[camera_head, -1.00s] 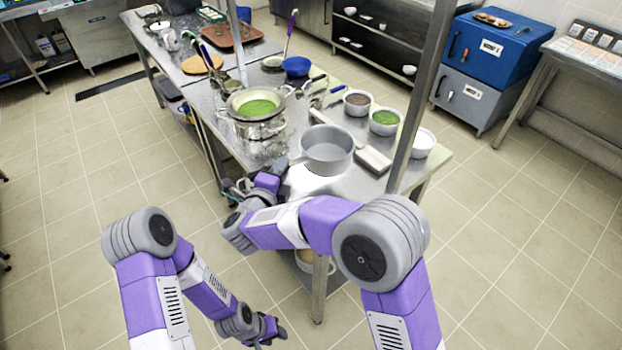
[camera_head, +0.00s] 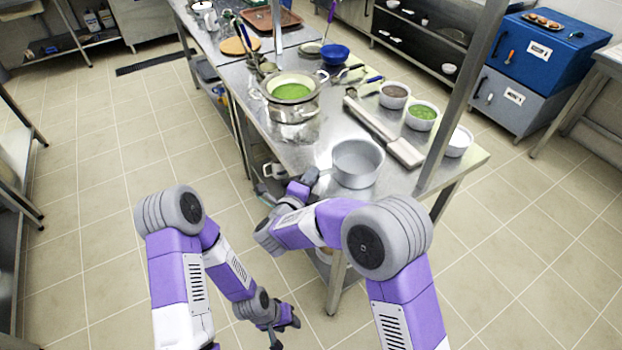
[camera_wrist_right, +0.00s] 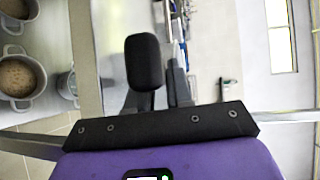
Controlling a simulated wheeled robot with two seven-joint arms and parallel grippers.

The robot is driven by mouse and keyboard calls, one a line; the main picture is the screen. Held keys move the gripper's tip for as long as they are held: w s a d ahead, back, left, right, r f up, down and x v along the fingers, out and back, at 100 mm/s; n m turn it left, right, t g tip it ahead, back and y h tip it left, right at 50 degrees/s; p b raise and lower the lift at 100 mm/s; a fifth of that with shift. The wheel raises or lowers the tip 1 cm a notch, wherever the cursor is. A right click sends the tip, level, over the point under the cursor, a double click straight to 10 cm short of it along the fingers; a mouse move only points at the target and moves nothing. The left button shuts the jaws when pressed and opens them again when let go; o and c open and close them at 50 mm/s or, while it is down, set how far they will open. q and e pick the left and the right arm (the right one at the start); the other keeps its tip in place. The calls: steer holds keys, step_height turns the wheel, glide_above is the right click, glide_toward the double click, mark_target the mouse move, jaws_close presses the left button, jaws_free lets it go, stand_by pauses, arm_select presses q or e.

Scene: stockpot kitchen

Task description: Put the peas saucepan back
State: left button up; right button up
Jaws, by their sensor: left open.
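A grey saucepan (camera_head: 357,165) is at the near end of the steel table (camera_head: 300,155); its inside looks bare and grey. My right gripper (camera_head: 311,177) is at its left side, where the handle would be, and appears shut on it. The grip itself is too small to see clearly. In the right wrist view the dark fingers (camera_wrist_right: 162,75) stand close together, and the pan does not show clearly. I cannot tell whether the pan touches the table. My left gripper (camera_head: 285,320) is open and empty, low over the floor beside the table.
A large pot with green contents (camera_head: 291,92) stands left of the saucepan. A long flat metal tool (camera_head: 385,130) lies behind it. A brown-filled bowl (camera_head: 394,95), a green-filled bowl (camera_head: 422,116) and a white bowl (camera_head: 458,142) line the right. A post (camera_head: 460,95) rises at the right edge.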

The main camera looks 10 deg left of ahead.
steer(key=o, duration=0.4)
steer(key=shift+r, duration=0.15)
steer(key=p+v, duration=0.1)
steer(key=v, duration=1.1)
